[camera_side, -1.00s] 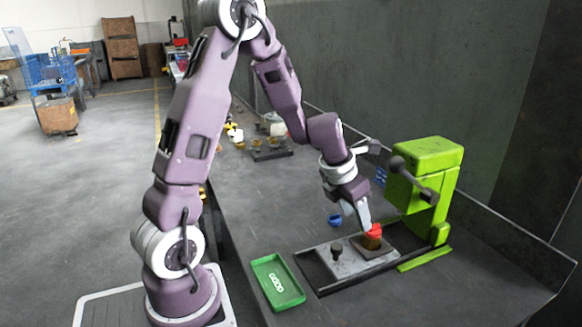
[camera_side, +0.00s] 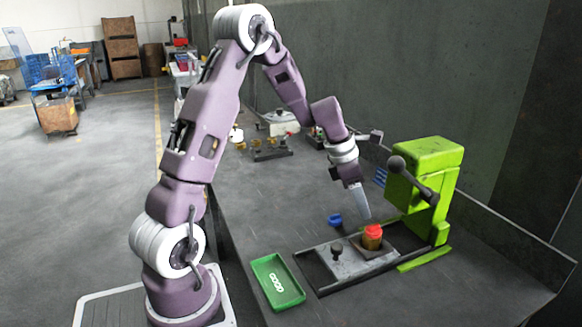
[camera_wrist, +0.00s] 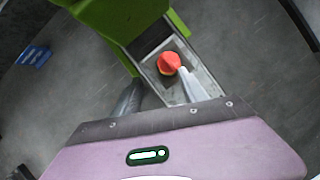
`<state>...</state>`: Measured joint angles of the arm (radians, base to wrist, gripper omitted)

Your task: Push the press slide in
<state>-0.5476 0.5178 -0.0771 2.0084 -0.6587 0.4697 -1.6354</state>
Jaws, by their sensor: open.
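The green press (camera_side: 428,185) stands at the right of the bench, with a dark lever ending in a round knob (camera_side: 397,164). The grey press slide (camera_side: 352,265) sits between dark rails in front of it, drawn out from under the press head.
A green tray (camera_side: 277,283) lies left of the slide. Several brass parts on a dark rack (camera_side: 270,148) stand farther back. The bench front right is clear.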

